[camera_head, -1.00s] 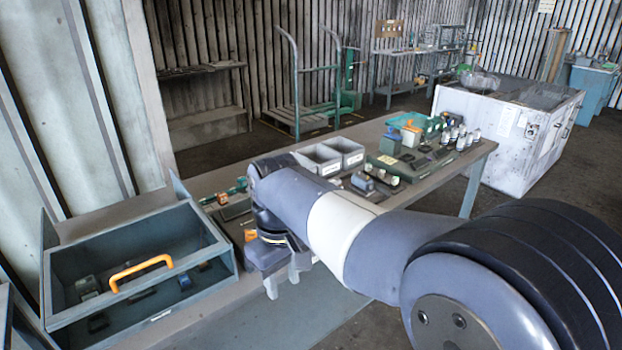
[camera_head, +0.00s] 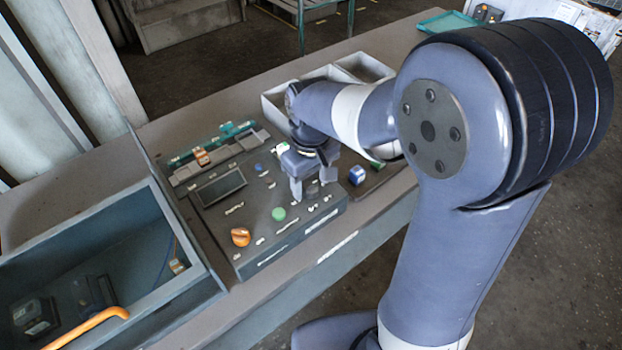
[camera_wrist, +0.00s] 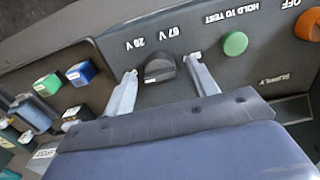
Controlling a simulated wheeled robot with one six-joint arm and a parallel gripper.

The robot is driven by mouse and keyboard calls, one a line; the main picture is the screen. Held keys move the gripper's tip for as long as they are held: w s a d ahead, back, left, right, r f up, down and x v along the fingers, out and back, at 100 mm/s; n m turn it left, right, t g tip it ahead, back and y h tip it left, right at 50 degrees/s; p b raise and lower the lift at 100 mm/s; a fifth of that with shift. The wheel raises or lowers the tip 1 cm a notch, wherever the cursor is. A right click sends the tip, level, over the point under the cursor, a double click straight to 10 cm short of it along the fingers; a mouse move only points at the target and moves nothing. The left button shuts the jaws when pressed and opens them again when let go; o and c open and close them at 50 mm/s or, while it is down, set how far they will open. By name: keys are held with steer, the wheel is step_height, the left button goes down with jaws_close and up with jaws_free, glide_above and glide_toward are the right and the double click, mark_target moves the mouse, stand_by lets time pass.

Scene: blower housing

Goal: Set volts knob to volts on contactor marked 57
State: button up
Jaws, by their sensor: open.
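The volts knob (camera_wrist: 158,69) is a dark round knob with a pale pointer line, set in a dark panel (camera_head: 235,210). Two voltage labels are printed beside it in the wrist view, small and hard to read. My gripper (camera_head: 314,190) is over the panel's right end, fingers pointing down. In the wrist view my gripper (camera_wrist: 163,66) is open, with one finger on each side of the knob. I cannot tell whether the fingers touch it. No contactor marked 57 can be made out; small blocks, one with a blue top (camera_head: 357,175), sit right of the panel.
The panel also has a green button (camera_head: 278,214), an orange knob (camera_head: 240,237) and a dark display (camera_head: 221,187). Grey trays (camera_head: 362,68) stand behind my gripper.

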steer(key=shift+f, duration=0.15)
steer(key=shift+c, duration=0.3)
steer(key=c, duration=0.9)
steer(key=shift+m, duration=0.3)
steer(key=m, duration=0.9)
steer(key=shift+m+p, duration=0.3)
steer(key=shift+m, duration=0.1)
steer(key=m, duration=1.3)
steer(key=shift+m, duration=0.3)
